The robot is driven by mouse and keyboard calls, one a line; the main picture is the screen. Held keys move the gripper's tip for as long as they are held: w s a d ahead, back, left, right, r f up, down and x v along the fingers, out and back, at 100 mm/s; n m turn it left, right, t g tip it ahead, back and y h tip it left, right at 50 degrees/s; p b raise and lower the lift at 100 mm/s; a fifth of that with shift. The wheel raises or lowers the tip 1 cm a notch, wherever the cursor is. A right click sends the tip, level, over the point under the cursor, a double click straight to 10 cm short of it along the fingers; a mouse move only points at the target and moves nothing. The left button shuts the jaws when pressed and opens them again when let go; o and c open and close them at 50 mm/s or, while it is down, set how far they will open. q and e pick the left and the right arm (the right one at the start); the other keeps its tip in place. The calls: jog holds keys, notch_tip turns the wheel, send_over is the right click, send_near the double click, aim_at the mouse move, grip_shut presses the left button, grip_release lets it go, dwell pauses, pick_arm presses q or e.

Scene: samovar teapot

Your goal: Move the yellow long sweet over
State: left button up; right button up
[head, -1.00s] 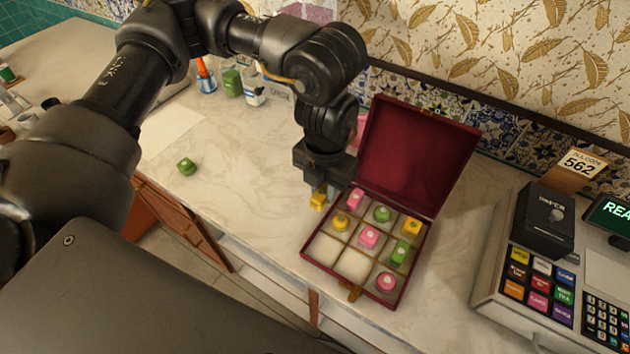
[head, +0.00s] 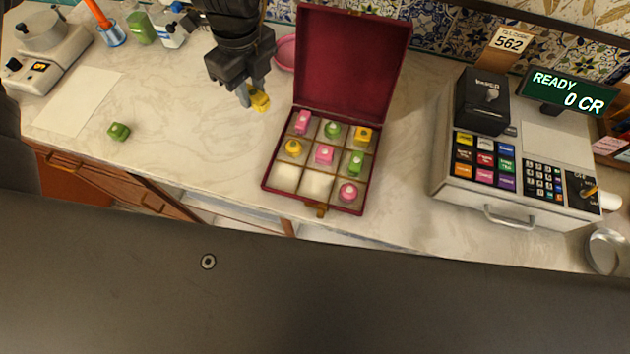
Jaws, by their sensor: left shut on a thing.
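The yellow long sweet (head: 261,102) is between the fingers of my left gripper (head: 252,97), which is shut on it. The fingers hide part of the sweet. It is left of the open dark-red sweet box (head: 269,174), near the level of the lid hinge, and appears to be above the counter. The box has a grid of compartments. The back row holds pink, green and yellow sweets. The middle row holds yellow, pink and green ones. The front row has two empty compartments at left and middle, and a pink round sweet (head: 348,193) at right. My right gripper is out of view.
A green sweet (head: 119,131) lies alone on the counter at left, near a paper sheet (head: 78,102). The raised lid (head: 352,62) stands behind the box, with a pink dish (head: 286,53) beside it. A cash register (head: 470,195) is at right.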

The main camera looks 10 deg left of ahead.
pick_arm(q)
jog(key=w+a+r+n, duration=0.1)
jog(key=a+r+n, duration=0.1)
jog(key=n, duration=0.8)
jog(key=w+a+r+n, duration=0.2)
jog(key=a+r+n, duration=0.1)
jog(key=n, duration=0.7)
jog(key=shift+r, duration=0.7)
jog(key=shift+w, duration=0.1)
